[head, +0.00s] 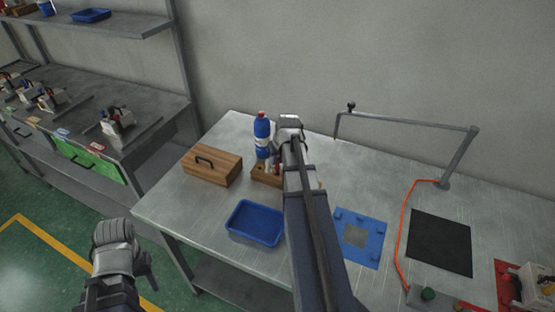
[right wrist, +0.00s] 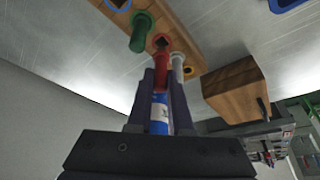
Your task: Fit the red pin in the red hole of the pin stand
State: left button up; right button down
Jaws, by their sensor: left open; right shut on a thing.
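The wooden pin stand (head: 265,175) is on the table, partly hidden by my right arm in the head view. In the right wrist view the stand (right wrist: 186,31) shows a red-rimmed hole (right wrist: 161,42) with a dark opening. My right gripper (right wrist: 163,75) is shut on the red pin (right wrist: 162,72), close to the red hole. The pin appears apart from the hole, but the exact gap cannot be told. The red pin (head: 277,168) also shows in the head view. My left gripper (head: 114,232) is open and empty, away from the table at lower left.
A green pin (right wrist: 140,35) and a white pin (right wrist: 178,66) stand beside the red hole. A blue bottle (head: 262,135) is just behind the stand. A wooden box (head: 212,167) and a blue tray (head: 255,223) are nearby. A black mat (head: 440,242) lies right.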

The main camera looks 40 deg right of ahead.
aim_at(278, 163)
jog(key=shift+f+b, duration=1.55)
jog(key=c, duration=0.8)
grip_release()
jog(key=shift+o, duration=0.2)
jog(key=shift+r, duration=0.15)
jog(key=d+p+v, duration=0.1)
jog(key=p+v, duration=0.6)
jog(key=shift+a+r, duration=0.3)
jog(key=shift+a, duration=0.25)
jog(key=shift+s, duration=0.15)
